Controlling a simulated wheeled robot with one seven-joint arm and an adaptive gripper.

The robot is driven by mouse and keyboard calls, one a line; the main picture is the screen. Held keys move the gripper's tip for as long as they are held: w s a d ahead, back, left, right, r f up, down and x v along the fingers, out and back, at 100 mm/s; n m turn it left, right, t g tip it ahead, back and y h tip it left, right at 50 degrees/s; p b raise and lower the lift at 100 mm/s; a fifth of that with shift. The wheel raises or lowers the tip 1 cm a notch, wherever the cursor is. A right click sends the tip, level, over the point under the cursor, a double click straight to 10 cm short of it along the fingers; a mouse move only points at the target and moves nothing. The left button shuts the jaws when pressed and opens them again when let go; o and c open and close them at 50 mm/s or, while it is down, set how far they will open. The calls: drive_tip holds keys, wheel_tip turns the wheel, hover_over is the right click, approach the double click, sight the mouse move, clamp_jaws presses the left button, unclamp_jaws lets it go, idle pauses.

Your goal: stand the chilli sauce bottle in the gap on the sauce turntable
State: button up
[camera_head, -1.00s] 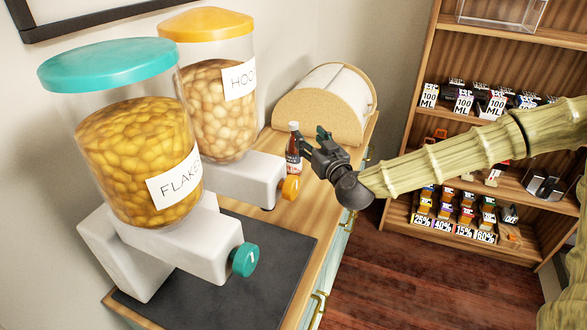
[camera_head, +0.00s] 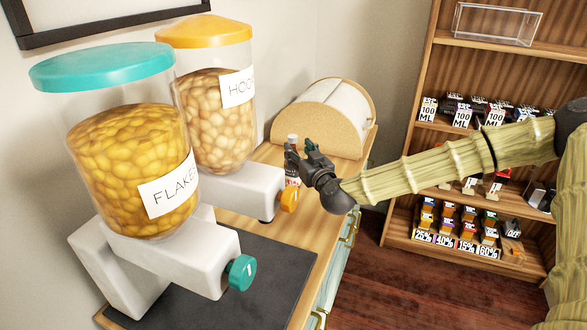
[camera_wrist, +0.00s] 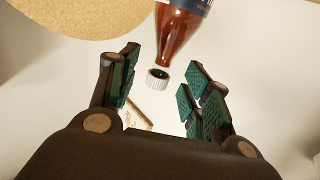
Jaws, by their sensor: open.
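A red sauce bottle with a white cap, the chilli sauce bottle by its look (camera_head: 292,177), stands upright on the wooden counter behind the cereal dispensers. In the wrist view the bottle (camera_wrist: 178,35) shows its red neck and cap, just beyond and between the fingertips. My gripper (camera_head: 298,152) is at the bottle's upper part, partly covering it in the head view. Its fingers are open in the wrist view (camera_wrist: 160,85), with nothing held between them. I cannot make out the sauce turntable in either view.
Two dispensers, flakes (camera_head: 130,165) and hoops (camera_head: 217,115), stand left on the counter. A rounded bread-bin-like box (camera_head: 322,118) is behind the bottle. Shelves with small goods (camera_head: 480,140) stand at the right. The floor between (camera_head: 385,275) is clear.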

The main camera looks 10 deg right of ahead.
sight(294, 144)
drive_tip(key=shift+w+a+r+p, duration=0.1)
drive_tip(key=shift+w+a+p, duration=0.1)
drive_tip(key=shift+w, duration=0.55)
drive_tip(key=shift+w+a+r+p, duration=0.1)
drive_tip(key=shift+w+a+p, duration=0.1)
drive_tip(key=shift+w, duration=0.55)
drive_tip(key=shift+w+a+r+p, duration=0.1)
drive_tip(key=shift+w+a+p, duration=0.1)
drive_tip(key=shift+w, duration=0.55)
clamp_jaws()
